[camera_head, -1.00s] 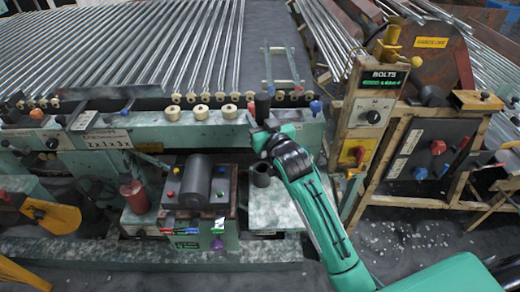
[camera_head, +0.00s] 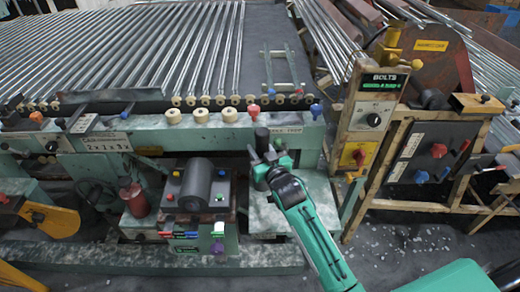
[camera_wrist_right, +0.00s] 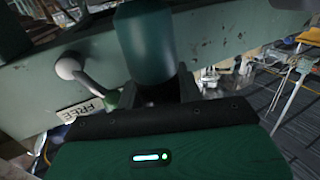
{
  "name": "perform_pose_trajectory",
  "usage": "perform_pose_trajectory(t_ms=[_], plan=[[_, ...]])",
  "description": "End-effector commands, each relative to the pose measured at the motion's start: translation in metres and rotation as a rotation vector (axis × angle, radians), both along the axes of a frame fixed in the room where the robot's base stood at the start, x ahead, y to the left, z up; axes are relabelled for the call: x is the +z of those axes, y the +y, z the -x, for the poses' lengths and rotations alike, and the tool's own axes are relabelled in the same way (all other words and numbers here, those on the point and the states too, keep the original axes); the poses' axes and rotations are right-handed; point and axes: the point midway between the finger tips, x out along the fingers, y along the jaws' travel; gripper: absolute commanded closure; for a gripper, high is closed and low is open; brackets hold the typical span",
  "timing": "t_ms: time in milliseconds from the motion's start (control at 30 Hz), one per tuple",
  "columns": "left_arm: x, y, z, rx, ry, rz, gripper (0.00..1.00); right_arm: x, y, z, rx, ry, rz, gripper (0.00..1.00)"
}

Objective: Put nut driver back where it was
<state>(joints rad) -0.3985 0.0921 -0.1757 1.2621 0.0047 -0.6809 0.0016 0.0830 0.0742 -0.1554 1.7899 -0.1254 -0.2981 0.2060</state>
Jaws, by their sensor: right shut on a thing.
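The nut driver (camera_head: 262,140) shows as a dark upright cylinder in the head view. In the right wrist view the driver is a dark green cylinder (camera_wrist_right: 146,45) standing between the fingers at top centre. My left gripper is not in view.
The green machine rail (camera_head: 200,140) runs behind the gripper with several knobs. A dark roller unit (camera_head: 197,183) with coloured buttons stands to the left. The control post (camera_head: 366,118) marked BOLTS stands to the right.

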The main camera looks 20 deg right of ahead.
Motion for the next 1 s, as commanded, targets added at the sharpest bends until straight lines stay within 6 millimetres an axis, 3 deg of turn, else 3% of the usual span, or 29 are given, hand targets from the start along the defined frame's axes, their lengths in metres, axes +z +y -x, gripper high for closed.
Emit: perform_pose_trajectory(t_ms=[600,633,667,1000], plan=[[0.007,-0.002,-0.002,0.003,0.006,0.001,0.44,-0.009,0.000,0.000,0.000,-0.005,-0.002,1.00],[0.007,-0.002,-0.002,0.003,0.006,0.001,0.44,-0.012,0.000,0.000,0.000,0.000,-0.001,0.61],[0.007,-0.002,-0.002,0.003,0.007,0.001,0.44,-0.012,0.000,0.000,0.000,0.000,-0.001,0.55],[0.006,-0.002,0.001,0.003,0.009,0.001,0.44,-0.009,0.000,0.000,0.000,0.000,0.000,0.54]])
